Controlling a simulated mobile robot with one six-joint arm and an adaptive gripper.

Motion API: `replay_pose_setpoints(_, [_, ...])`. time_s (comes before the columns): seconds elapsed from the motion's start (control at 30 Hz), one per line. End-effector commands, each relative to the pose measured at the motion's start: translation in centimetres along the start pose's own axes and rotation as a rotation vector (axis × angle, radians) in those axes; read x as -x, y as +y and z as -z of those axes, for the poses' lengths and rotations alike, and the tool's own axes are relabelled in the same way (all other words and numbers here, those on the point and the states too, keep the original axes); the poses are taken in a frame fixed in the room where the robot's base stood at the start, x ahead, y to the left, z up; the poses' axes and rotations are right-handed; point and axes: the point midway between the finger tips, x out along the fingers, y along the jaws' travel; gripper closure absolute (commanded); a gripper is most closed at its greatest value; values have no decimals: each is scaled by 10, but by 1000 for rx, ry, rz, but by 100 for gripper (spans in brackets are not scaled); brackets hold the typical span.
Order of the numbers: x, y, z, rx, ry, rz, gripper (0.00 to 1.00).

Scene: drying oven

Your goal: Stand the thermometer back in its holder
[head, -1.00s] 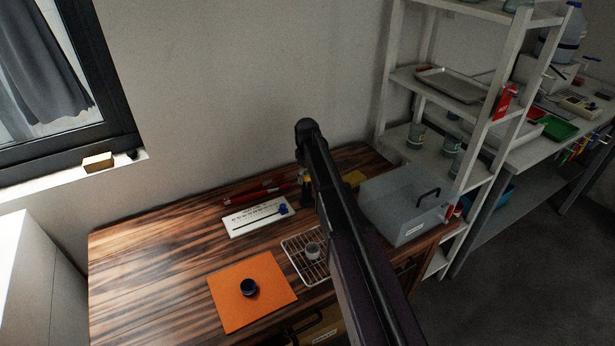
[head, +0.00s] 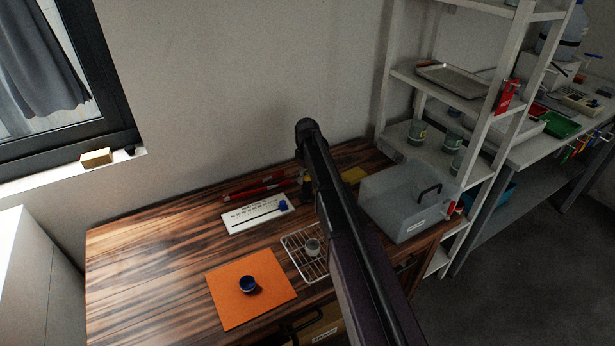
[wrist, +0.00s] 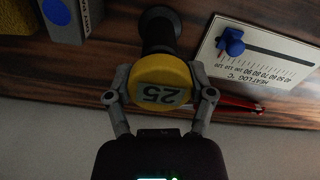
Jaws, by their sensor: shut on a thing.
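A round yellow head marked 25 (wrist: 161,82), which looks like the thermometer's, sits between the fingers of my gripper (wrist: 161,97) in the wrist view. My gripper is shut on it from both sides. A dark cylindrical part and round black foot (wrist: 158,25) show beyond the yellow head; I cannot tell whether this is the holder or how far the thermometer sits in it. In the head view my gripper (head: 306,190) is at the back of the wooden table (head: 150,265), mostly hidden by my arm.
The left tabletop is clear.

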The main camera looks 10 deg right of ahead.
Motion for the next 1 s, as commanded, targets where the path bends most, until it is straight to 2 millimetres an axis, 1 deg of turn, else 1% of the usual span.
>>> replay_pose_setpoints(0.03, [-2, 0, 0, 0, 0, 0, 77])
replay_pose_setpoints(0.07, [-1, 0, 0, 0, 0, 0, 22])
replay_pose_setpoints(0.1, [0, 0, 0, 0, 0, 0, 10])
replay_pose_setpoints(0.13, [0, 0, 0, 0, 0, 0, 1])
replay_pose_setpoints(0.67, [1, 0, 0, 0, 0, 0, 0])
replay_pose_setpoints(0.87, [8, 0, 0, 0, 0, 0, 0])
replay_pose_setpoints(1.0, [17, 0, 0, 0, 0, 0, 0])
